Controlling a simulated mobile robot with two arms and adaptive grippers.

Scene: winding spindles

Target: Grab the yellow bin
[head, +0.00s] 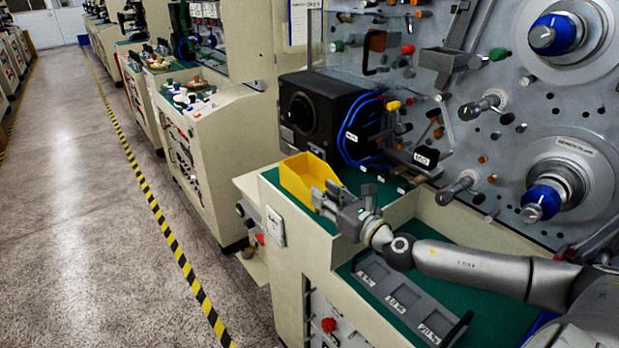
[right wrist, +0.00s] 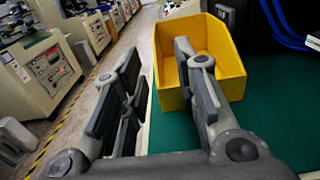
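The yellow bin (head: 300,178) stands on the green top of the machine's ledge, near its left edge. It also shows in the right wrist view (right wrist: 228,68), upright with its open top visible. My right gripper (head: 328,196) is at the bin's near right side in the head view. In the right wrist view the right gripper (right wrist: 158,56) has its fingers spread apart. One finger overlaps the bin and the other lies to its left, over the ledge's edge. I cannot tell whether either finger touches the bin. My left gripper is not in view.
A grey tray with labelled compartments (head: 400,297) lies on the lower green surface. A black unit with blue cables (head: 318,118) stands behind the bin. The panel with spindles (head: 540,110) rises at the right. The aisle floor (head: 90,220) at the left is clear.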

